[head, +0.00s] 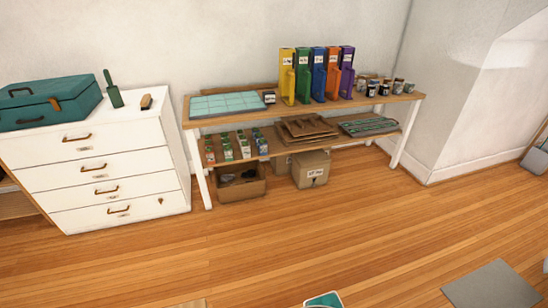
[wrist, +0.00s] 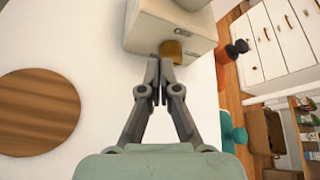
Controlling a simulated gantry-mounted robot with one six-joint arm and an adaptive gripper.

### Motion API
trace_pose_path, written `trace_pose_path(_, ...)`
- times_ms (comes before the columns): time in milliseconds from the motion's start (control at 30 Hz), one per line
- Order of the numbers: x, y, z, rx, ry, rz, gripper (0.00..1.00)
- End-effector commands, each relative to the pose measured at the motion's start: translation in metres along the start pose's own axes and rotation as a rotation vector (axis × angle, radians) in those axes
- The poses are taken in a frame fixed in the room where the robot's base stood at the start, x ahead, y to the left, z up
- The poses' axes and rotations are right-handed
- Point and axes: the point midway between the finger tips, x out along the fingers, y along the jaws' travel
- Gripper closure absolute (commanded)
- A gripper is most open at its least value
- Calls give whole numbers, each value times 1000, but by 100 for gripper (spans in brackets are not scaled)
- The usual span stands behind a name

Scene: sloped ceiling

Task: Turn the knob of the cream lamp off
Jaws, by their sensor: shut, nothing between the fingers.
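The cream lamp's boxy base (wrist: 145,28) is at the top middle of the wrist view, cut off by the top edge. Its brass-coloured knob (wrist: 172,49) sticks out from the side facing my gripper. My gripper (wrist: 159,70) is shut and empty, with its fingertips right by the knob and overlapping its near end in the picture. I cannot tell whether they touch it. Neither the lamp nor my gripper shows in the head view.
A round wooden board (wrist: 38,112) lies left on the white surface (wrist: 105,85). Teal (wrist: 232,128) and orange-and-black (wrist: 236,49) things are by its right edge. The head view shows a white drawer cabinet (head: 105,170), a loaded shelf bench (head: 225,120) and open wooden floor.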

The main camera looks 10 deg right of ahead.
Motion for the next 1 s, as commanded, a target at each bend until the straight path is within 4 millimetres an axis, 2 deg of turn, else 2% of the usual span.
trace_pose_path(33,-4,3,-9,-1,2,0,100)
trace_pose_path(167,-15,3,-15,0,1,-1,100)
trace_pose_path(333,-24,1,-15,0,0,-1,100)
trace_pose_path(567,-25,0,-13,0,0,0,100)
trace_pose_path(667,-25,-6,-20,-2,1,1,100)
trace_pose_path(767,-28,-19,-27,-3,1,2,100)
trace_pose_path(833,-30,-26,-26,-1,0,0,100)
trace_pose_path(1000,-30,-29,-19,0,-2,0,100)
